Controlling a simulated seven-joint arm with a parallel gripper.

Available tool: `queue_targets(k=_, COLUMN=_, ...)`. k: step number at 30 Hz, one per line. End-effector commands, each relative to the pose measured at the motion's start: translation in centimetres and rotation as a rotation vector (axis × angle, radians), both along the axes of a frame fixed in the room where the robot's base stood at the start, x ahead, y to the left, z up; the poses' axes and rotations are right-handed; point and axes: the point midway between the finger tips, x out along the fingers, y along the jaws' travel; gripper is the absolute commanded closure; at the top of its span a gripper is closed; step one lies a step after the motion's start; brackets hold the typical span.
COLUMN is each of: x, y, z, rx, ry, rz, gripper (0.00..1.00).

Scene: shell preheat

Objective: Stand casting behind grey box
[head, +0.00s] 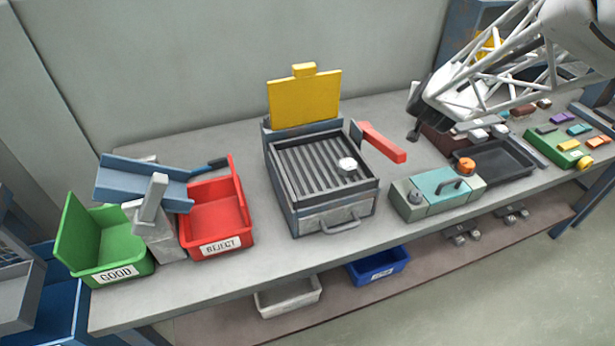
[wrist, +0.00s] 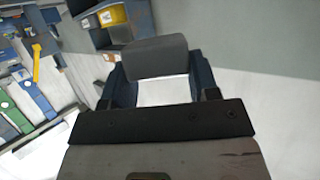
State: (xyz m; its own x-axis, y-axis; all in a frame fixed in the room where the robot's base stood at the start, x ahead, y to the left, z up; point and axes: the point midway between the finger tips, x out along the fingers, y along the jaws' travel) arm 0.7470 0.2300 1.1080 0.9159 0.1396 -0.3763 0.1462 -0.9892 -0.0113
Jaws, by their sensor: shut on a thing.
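My gripper (head: 414,131) is raised above the back of the bench, right of the grey box. In the wrist view my gripper (wrist: 157,72) is shut on a plain dark grey block (wrist: 156,56) with rounded edges, which may be the casting. In the head view the held block is too small and dark to make out clearly. The grey box (head: 335,222) stands mid-bench with a slatted top, a front handle and an upright yellow plate at its back. The bench directly behind the box is mostly hidden.
A red lever (head: 383,143) sticks out right of the box. A teal control unit (head: 446,187) and a dark tray (head: 496,160) stand further right. A red bin (head: 217,212), green bin (head: 105,241) and blue chute (head: 140,179) stand left. A wall rises behind.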

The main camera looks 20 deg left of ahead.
Motion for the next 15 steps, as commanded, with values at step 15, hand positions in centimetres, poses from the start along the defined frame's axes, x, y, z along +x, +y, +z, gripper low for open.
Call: queue_targets(k=15, x=-10.5, y=9.9, z=3.3, rx=-0.008, ry=0.000, rz=0.242, gripper=0.71)
